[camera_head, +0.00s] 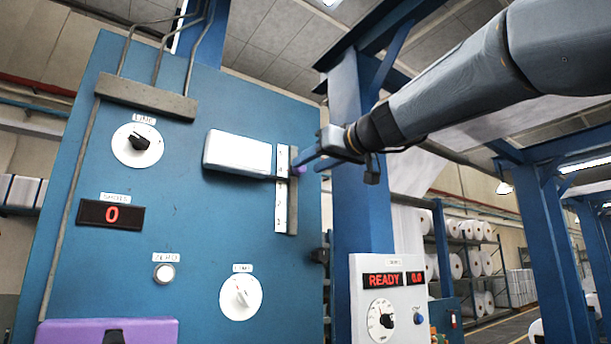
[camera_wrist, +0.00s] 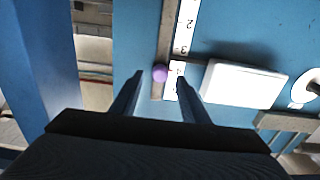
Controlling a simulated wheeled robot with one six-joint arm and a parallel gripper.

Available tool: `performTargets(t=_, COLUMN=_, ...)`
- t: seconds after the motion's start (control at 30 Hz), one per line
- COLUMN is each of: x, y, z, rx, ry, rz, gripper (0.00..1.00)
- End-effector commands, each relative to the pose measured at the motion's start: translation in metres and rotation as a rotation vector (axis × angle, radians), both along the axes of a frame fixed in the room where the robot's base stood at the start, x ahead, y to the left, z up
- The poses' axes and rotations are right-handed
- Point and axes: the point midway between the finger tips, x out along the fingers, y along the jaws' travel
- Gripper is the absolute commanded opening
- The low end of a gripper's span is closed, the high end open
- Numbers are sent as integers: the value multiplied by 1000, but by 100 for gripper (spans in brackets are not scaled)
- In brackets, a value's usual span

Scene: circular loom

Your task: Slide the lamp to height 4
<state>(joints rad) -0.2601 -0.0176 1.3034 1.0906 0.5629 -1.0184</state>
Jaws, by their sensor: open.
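The lamp (camera_head: 238,153) is a pale silver box on a blue panel, joined by a dark bracket to a vertical slide rail (camera_head: 293,210). A white scale (camera_head: 281,200) with numbers runs along the rail. A purple knob (camera_head: 302,171) sits at the rail, level with the upper part of the scale. In the wrist view the lamp (camera_wrist: 243,84) is right of the scale (camera_wrist: 187,30), its bracket near the 3 and 4 marks. My gripper (camera_wrist: 160,78) is open, with one finger on each side of the purple knob (camera_wrist: 159,73). Contact cannot be told.
The panel (camera_head: 200,240) also carries dials, a red "0" display (camera_head: 111,214), a white button (camera_head: 164,273) and a purple box (camera_head: 110,331) below. A blue post (camera_head: 361,200) and a control box reading READY (camera_head: 384,280) stand right of the rail.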

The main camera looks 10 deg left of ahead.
Motion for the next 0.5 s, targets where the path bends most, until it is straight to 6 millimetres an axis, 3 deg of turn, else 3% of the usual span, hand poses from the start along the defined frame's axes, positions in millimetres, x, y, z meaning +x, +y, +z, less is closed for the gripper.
performTargets(t=0.2, x=-19, y=-19, z=-2, rx=0, ry=-1, rz=-1, gripper=42)
performTargets(t=0.5, x=-25, y=-23, z=0, rx=0, ry=0, rz=0, gripper=42)
